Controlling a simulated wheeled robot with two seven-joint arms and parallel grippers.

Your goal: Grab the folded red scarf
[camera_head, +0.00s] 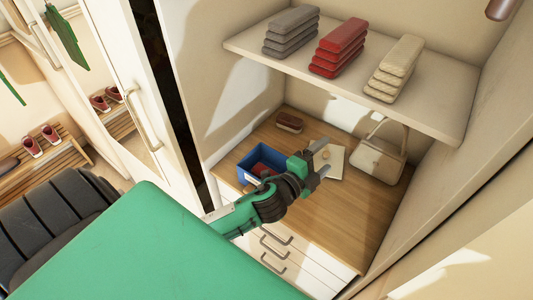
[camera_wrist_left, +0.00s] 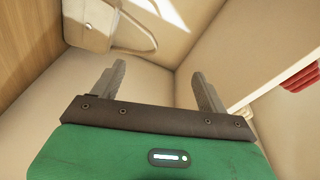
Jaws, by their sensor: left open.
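The folded red scarf (camera_head: 338,48) lies as a stack of folded layers in the middle of the upper shelf, between a grey stack and a beige stack. A red edge of it also shows at the far right of the left wrist view (camera_wrist_left: 302,79). My left gripper (camera_head: 322,158) is open and empty, above the wooden counter and lower than the shelf, apart from the scarf. In the left wrist view its two fingers (camera_wrist_left: 158,90) stand wide apart with nothing between them. My right gripper does not show.
A grey folded stack (camera_head: 291,32) and a beige folded stack (camera_head: 395,70) flank the scarf on the shelf (camera_head: 440,110). On the counter (camera_head: 330,222) are a blue box (camera_head: 246,172), a brown item (camera_head: 289,122) and a cream handbag (camera_head: 378,160). Cabinet walls enclose both sides.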

